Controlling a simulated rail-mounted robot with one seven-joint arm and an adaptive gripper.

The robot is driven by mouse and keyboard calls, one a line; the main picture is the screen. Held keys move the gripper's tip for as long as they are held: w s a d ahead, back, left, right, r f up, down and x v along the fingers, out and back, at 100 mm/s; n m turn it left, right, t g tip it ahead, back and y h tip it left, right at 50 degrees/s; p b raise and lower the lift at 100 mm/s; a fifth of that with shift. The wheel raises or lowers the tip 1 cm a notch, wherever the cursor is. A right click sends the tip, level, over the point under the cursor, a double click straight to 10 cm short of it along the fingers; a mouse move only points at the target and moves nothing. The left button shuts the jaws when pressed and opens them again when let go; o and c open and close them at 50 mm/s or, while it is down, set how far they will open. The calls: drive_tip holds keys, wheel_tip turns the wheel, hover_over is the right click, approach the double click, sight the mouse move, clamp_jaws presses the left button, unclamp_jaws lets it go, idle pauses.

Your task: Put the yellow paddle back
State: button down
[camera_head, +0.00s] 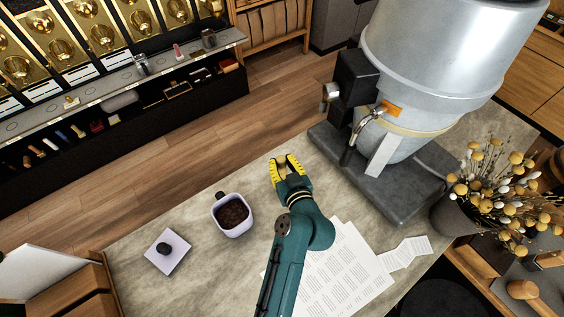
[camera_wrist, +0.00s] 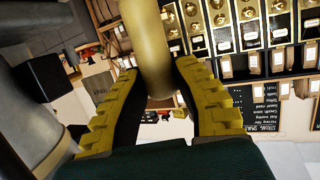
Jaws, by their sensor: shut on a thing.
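My gripper (camera_head: 283,167) is above the stone counter, its yellow ridged fingers closed on a thick yellowish rod. In the wrist view this rod (camera_wrist: 150,45) stands between the fingers and runs out of the top of the picture. It looks like the yellow paddle's handle; no wider paddle end shows. In the head view only a small tan tip of it (camera_head: 281,160) shows between the fingers.
A lavender pot (camera_head: 220,208) of dark beans stands left of my arm, its square lid (camera_head: 160,262) apart from it. Printed papers (camera_head: 345,265) lie at right. A large metal machine (camera_head: 440,60) blocks the upper right. Gravity bins (camera_head: 60,40) line the far wall.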

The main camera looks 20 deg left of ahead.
drive_tip(key=shift+f+b, duration=0.5)
drive_tip(key=shift+b, duration=0.1)
drive_tip(key=c, duration=0.8)
unclamp_jaws()
drive_tip(key=shift+f, duration=0.1)
drive_tip(key=v, duration=1.2)
